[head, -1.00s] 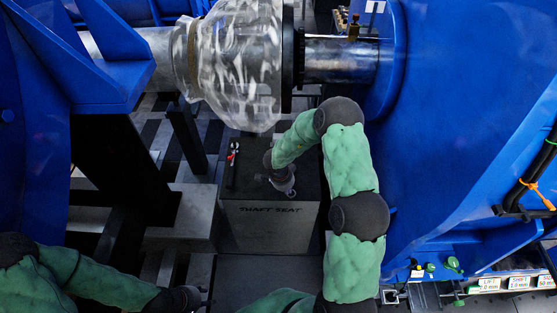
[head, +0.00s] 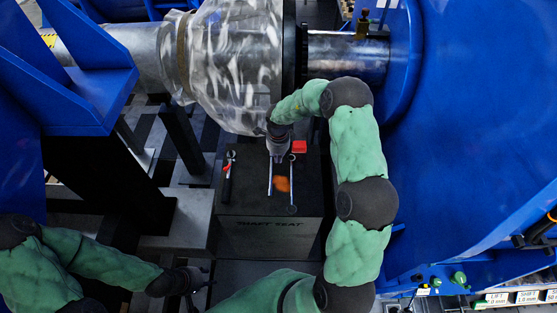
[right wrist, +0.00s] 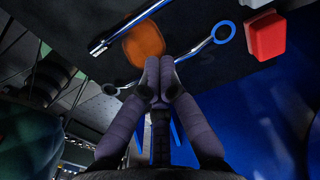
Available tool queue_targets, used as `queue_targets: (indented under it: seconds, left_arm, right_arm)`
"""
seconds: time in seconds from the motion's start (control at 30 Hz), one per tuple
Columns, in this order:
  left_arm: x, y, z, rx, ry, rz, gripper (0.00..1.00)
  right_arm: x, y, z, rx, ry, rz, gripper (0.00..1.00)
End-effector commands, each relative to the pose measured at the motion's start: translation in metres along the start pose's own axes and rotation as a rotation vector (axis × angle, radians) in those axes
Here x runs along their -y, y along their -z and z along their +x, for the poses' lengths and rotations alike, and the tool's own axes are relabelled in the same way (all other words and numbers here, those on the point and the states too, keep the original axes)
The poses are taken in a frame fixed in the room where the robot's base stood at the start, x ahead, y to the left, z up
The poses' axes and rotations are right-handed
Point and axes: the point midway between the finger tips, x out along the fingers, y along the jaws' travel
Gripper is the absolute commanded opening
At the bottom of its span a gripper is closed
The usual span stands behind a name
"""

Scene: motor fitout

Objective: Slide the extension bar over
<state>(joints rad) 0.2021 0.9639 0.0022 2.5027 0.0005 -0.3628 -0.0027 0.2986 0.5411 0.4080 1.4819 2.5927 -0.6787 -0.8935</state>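The extension bar (head: 270,178) is a straight chrome rod lying on the dark top of the shaft seat block (head: 235,202). Its end also shows at the top left of the right wrist view (right wrist: 128,27). A wrench (head: 292,180) lies to its right, with an orange piece (head: 282,184) between them. My right gripper (head: 278,158) is above the far part of the block, by the far ends of the bar and wrench. In the right wrist view its fingers (right wrist: 160,62) are together in front of the wrench; nothing shows between them. My left gripper (head: 207,278) is at the lower left, fingers apart and empty.
A red block (head: 300,147) lies near the block's far right corner. A ratchet (head: 228,175) with a red mark lies at the left edge. A plastic-wrapped shaft (head: 235,65) hangs above the far side. Blue housing (head: 460,150) fills the right.

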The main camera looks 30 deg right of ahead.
Motion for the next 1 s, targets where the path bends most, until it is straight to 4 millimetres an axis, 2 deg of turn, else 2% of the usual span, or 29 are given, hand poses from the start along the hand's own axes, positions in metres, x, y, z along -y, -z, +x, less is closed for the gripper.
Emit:
queue_targets:
  seconds: [0.17, 0.4, 0.6, 0.8, 1.0]
  left_arm:
    - [0.003, -0.001, 0.007, 0.002, 0.000, -0.001, 0.40]
    - [0.008, 0.000, 0.021, 0.001, 0.000, -0.001, 0.40]
    - [0.011, 0.001, 0.029, 0.001, 0.000, -0.001, 0.40]
    - [0.011, 0.001, 0.032, 0.001, 0.000, -0.001, 0.40]
    - [0.011, 0.001, 0.032, 0.001, 0.000, -0.001, 0.40]
  right_arm:
    - [-0.001, 0.000, 0.020, -0.001, -0.004, 0.000, 0.00]
    - [-0.001, 0.001, 0.062, -0.001, -0.004, 0.001, 0.00]
    - [-0.001, 0.000, 0.088, -0.001, -0.003, -0.001, 0.00]
    - [0.000, 0.000, 0.098, 0.000, 0.000, 0.001, 0.00]
    - [0.000, 0.000, 0.099, 0.000, 0.000, 0.000, 0.00]
